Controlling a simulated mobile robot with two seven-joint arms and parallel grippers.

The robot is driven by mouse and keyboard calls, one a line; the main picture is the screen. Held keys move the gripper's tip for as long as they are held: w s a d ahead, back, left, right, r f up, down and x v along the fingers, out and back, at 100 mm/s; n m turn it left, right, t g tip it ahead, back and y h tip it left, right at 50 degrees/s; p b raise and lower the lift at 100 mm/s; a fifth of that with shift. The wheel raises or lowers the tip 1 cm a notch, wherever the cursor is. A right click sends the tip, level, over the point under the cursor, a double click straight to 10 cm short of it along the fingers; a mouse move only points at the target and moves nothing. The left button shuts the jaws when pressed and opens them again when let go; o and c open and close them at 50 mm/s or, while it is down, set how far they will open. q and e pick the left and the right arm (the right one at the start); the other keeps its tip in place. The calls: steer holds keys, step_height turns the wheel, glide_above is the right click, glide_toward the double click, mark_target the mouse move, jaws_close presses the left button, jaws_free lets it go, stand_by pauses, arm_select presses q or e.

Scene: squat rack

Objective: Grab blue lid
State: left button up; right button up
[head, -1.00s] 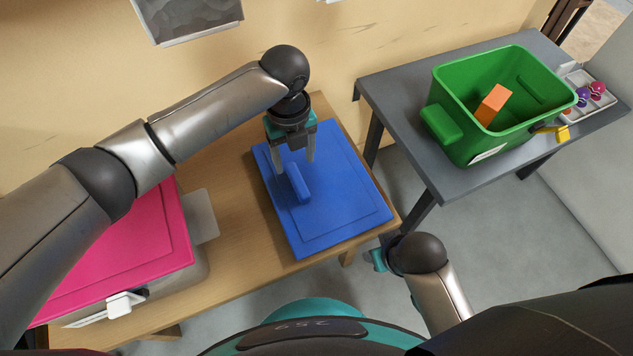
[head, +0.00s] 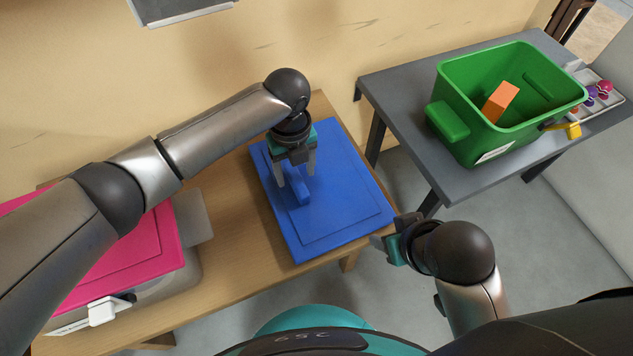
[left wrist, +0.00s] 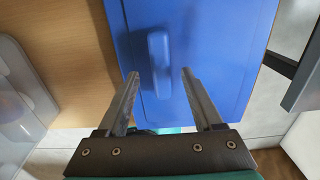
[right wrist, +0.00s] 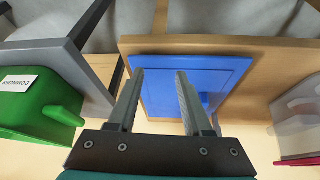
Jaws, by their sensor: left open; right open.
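The blue lid (head: 345,205) lies flat on the wooden table, with a raised blue handle (head: 301,190) near its middle left. The lid also shows in the left wrist view (left wrist: 215,40) and the right wrist view (right wrist: 155,95). My left gripper (head: 296,180) is open above the lid, its fingers pointing down around the handle's near area. In the left wrist view the handle (left wrist: 159,62) lies between and just beyond the open fingertips (left wrist: 160,75). My right gripper (right wrist: 157,75) is open and empty off the table's right front corner, pointing toward the lid.
A box with a pink lid (head: 125,255) stands on the wooden table (head: 235,250) to the left. A grey table (head: 400,100) at the right holds a green bin (head: 465,120) with an orange block (head: 501,100) inside. A tray of small items (head: 605,100) is beside the bin.

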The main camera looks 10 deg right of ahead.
mark_target(296, 178)
arm_select(q)
step_height(296, 178, down, 2)
steer(key=shift+w+f+b, duration=0.1)
steer(key=shift+w+b, duration=0.05)
steer(key=shift+b, duration=0.55)
steer(key=shift+f+b, duration=0.4)
steer(key=shift+f, duration=0.25)
arm_select(e)
steer(key=shift+w+a+f+n+t+y, duration=0.15)
steer(key=shift+w+a+t+y, duration=0.4)
steer(key=shift+w+a+t, duration=0.6)
steer(key=shift+w+a+f+n+t+y, duration=0.15)
steer(key=shift+w+a+t+y, duration=0.4)
steer(key=shift+w+a+t, duration=0.55)
steer(key=shift+s+a+g, duration=0.15)
steer(key=shift+a+g, duration=0.05)
steer(key=shift+g, duration=0.05)
arm_select(q)
jaws_close()
